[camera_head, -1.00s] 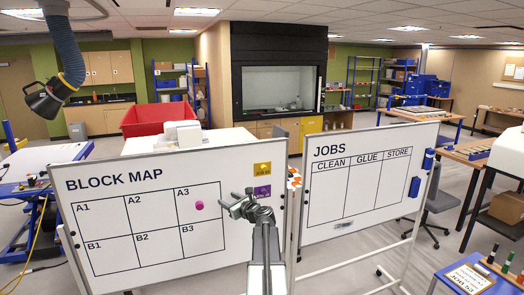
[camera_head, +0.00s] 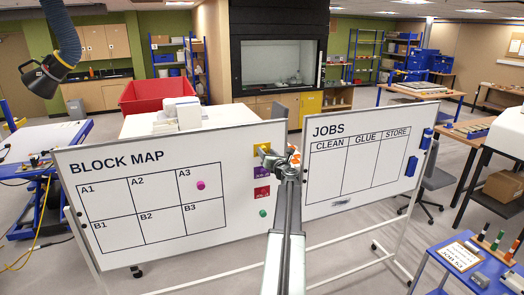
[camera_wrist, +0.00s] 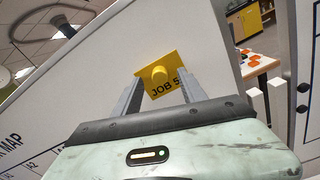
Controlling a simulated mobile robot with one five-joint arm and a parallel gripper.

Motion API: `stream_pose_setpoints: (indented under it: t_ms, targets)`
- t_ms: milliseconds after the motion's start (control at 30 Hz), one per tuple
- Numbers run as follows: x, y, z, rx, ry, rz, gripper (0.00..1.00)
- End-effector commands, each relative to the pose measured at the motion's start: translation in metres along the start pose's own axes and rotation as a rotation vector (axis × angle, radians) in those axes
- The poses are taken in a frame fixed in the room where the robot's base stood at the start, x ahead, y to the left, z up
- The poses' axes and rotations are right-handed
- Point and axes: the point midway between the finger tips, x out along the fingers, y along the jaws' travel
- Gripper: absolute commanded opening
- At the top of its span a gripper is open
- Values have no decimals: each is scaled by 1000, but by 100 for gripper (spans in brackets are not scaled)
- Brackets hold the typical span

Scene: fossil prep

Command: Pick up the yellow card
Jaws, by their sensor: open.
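The yellow card (camera_wrist: 172,86) is on the white Block Map board in the wrist view, marked "JOB 5", with a round yellow knob on its face. My gripper (camera_wrist: 160,88) is open, its two fingers on either side of the knob and pointing at the card. Whether the fingers touch the knob or card cannot be told. In the head view the yellow card (camera_head: 257,149) shows only in part at the top right of the board, partly hidden by my gripper (camera_head: 262,152).
Below it on the Block Map board (camera_head: 110,240) are a purple card (camera_head: 261,172), a red card (camera_head: 262,192) and a green knob (camera_head: 263,213). A magenta knob (camera_head: 201,185) sits in cell A3. The Jobs board (camera_head: 320,205) stands close on the right with empty columns.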

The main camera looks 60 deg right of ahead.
Motion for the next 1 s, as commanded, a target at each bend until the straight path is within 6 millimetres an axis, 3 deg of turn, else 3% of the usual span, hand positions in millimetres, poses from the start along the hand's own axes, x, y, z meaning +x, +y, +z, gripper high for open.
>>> stream_pose_setpoints:
  t_ms: [33,100,333,500,833,1000]
  targets:
    - [14,-1,0,0,1,2,49]
    - [22,0,0,0,1,2,49]
    - [22,1,0,-1,1,1,46]
    - [22,1,0,-1,1,2,0]
    - [22,3,1,-1,1,3,0]
    - [18,8,16,-1,1,3,0]
